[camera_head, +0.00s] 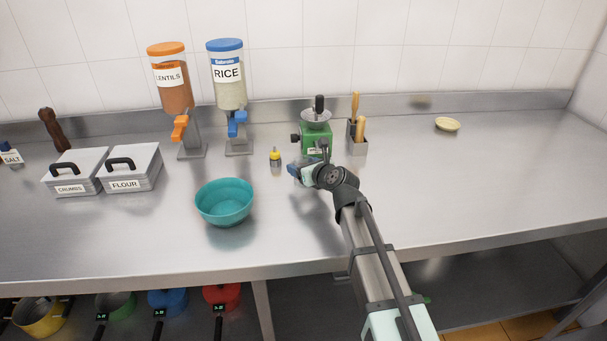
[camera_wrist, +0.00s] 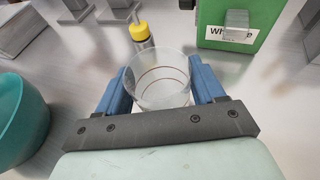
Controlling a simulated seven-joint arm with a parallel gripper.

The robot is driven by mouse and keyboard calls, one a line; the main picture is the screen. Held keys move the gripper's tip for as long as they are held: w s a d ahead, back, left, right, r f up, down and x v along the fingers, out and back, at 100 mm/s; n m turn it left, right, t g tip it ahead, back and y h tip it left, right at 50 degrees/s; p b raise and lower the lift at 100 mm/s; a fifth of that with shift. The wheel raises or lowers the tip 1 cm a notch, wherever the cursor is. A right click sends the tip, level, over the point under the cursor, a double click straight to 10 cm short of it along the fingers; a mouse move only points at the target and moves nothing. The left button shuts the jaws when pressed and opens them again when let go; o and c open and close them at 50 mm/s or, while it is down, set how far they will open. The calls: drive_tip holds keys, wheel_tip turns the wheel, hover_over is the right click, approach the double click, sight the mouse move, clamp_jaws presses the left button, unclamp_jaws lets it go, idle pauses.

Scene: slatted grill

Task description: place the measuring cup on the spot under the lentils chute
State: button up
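The clear measuring cup (camera_wrist: 161,84) with reddish rings sits between the two blue fingers of my gripper (camera_wrist: 161,90) in the wrist view. Both fingers meet its sides, so the gripper appears shut on it. In the head view my gripper (camera_head: 300,173) is above the counter, left of the green grinder, and the cup cannot be made out there. The lentils dispenser (camera_head: 176,92) has an orange lid and an orange chute (camera_head: 180,127). It stands at the back left on a grey stand (camera_head: 192,148), and the spot under its chute looks empty.
The rice dispenser (camera_head: 229,88) stands right of the lentils. A small yellow-topped shaker (camera_head: 275,158), teal bowl (camera_head: 224,204) and green grinder (camera_head: 316,140) are near my gripper. Crumbs (camera_head: 75,172) and flour (camera_head: 130,168) boxes sit at left. The counter's right side is mostly clear.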

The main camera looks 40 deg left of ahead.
drive_tip(key=c, duration=0.8)
